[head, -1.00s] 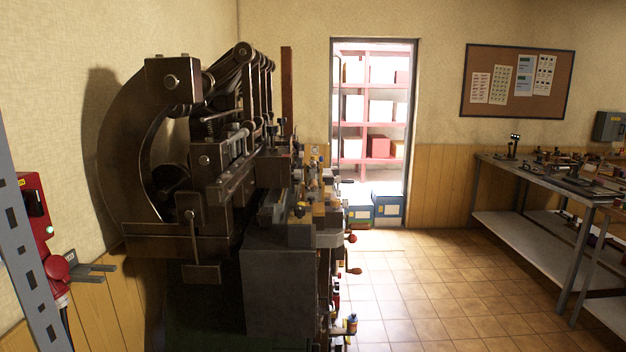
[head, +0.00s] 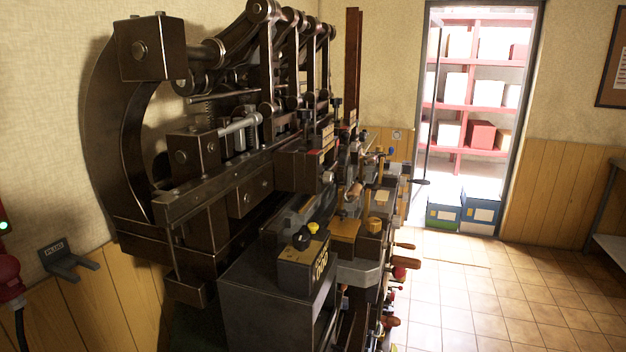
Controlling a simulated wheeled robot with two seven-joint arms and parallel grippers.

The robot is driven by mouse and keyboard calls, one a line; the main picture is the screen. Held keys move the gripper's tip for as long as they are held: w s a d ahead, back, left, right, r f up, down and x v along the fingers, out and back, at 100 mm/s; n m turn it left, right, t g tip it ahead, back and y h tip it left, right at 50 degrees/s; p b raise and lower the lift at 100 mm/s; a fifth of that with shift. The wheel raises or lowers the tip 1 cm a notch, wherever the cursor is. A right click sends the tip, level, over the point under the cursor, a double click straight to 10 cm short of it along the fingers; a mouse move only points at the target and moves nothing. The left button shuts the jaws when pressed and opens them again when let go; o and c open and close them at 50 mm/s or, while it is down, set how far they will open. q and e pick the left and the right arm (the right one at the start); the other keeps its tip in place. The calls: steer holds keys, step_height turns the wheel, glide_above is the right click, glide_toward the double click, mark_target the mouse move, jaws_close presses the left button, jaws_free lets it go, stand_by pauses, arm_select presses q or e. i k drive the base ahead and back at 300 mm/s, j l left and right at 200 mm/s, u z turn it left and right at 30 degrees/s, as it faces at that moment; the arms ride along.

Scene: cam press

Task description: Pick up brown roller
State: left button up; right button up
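Neither of my grippers is in view. The large dark cam press (head: 190,210) fills the left and middle of the head view. Several small brown or tan rounded parts show along its right side: a tan cylinder-like piece (head: 354,191) among the fittings and a wooden handle-like piece (head: 404,246) lower down. I cannot tell whether any of these is the brown roller. Other parts of the press front are hidden or too small to make out.
A grey block with black and yellow knobs (head: 305,265) sits on the press's near corner. A red switch box (head: 8,265) and a wall bracket (head: 68,260) are at the left. Blue boxes (head: 480,212) stand by the open doorway. The tiled floor (head: 470,300) at the right is clear.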

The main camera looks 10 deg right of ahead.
mark_target(355, 190)
steer(key=i+l+u, duration=0.25)
steer(key=l, duration=0.2)
steer(key=l+u, duration=0.3)
steer(key=l, duration=0.15)
steer(key=l+u, duration=0.25)
steer(key=l, duration=0.25)
steer(key=l+u, duration=0.25)
steer(key=l, duration=0.25)
steer(key=l+u, duration=0.3)
steer(key=l, duration=0.2)
steer(key=k+l+u, duration=0.25)
steer(key=l, duration=0.2)
steer(key=l+u, duration=0.3)
steer(key=l, duration=0.2)
steer(key=k+l+u, duration=0.25)
steer(key=l, duration=0.15)
